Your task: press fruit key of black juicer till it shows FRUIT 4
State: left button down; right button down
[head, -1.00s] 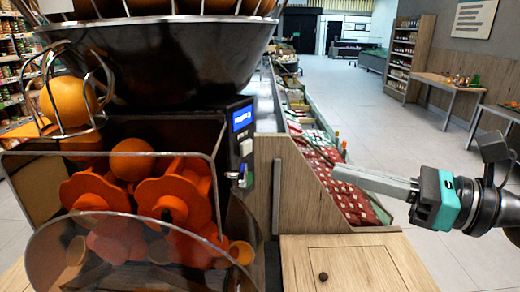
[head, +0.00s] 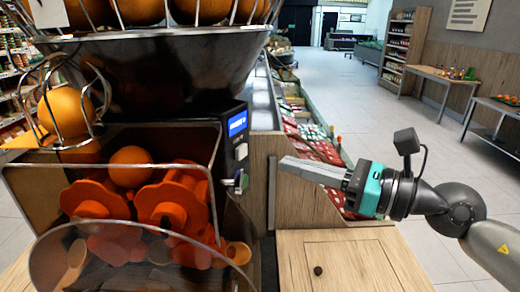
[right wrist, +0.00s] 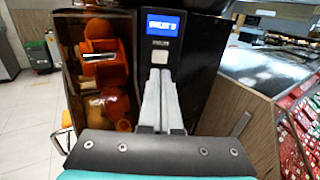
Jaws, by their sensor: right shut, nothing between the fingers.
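The black juicer (head: 150,80) stands at the left of the head view, with oranges on top and orange pressing drums behind a clear cover. Its blue display (head: 237,123) also shows in the right wrist view (right wrist: 162,25); the blurred text looks like FRUIT with a digit resembling 3. The pale square fruit key (right wrist: 160,57) is below the display; in the head view it is on the side panel (head: 242,152). My right gripper (head: 285,164) is shut and empty, pointing at the panel from the right, apart from it. In the wrist view its fingertips (right wrist: 160,73) appear just below the key.
A metal tap-like lever (head: 240,181) sticks out below the key. A wooden cabinet (head: 350,265) stands below my right gripper. Sloped produce crates (head: 315,145) lie behind it. The aisle floor at right is open.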

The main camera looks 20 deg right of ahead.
aim_at(244, 150)
jog(key=shift+p+x, duration=1.3)
jog(key=shift+x, duration=0.95)
jog(key=shift+p+x, duration=0.45)
jog(key=shift+x, duration=0.75)
jog(key=shift+s+f, duration=0.1)
jog(key=shift+w+a+r+p, duration=0.2)
jog(key=shift+w+a+p, duration=0.3)
jog(key=shift+p, duration=0.3)
jog(key=shift+d, duration=0.1)
